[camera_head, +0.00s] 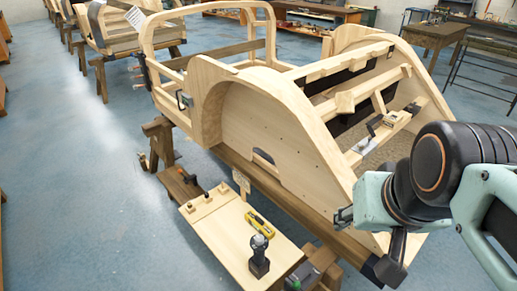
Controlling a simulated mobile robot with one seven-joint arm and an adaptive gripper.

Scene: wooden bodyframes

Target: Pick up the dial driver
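A dark hand-held driver with a rounded grey top (260,256) stands upright on the light wooden board at the bottom centre; it looks like the dial driver, but its dial is too small to make out. A yellow and black tool (260,223) lies on the same board just behind it. My gripper (367,244) is at the right, in front of the wooden bodyframe. Its dark fingers appear spread apart with nothing between them. It is to the right of the driver and apart from it. Part of my mint and black arm covers the bodyframe's right end.
The wooden bodyframe (290,120) with its curved arch fills the middle, on a dark beam and trestle (160,145). The light board (215,240) juts out in front of it. A hand clamp (370,143) lies inside the frame. Blue floor is clear at left.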

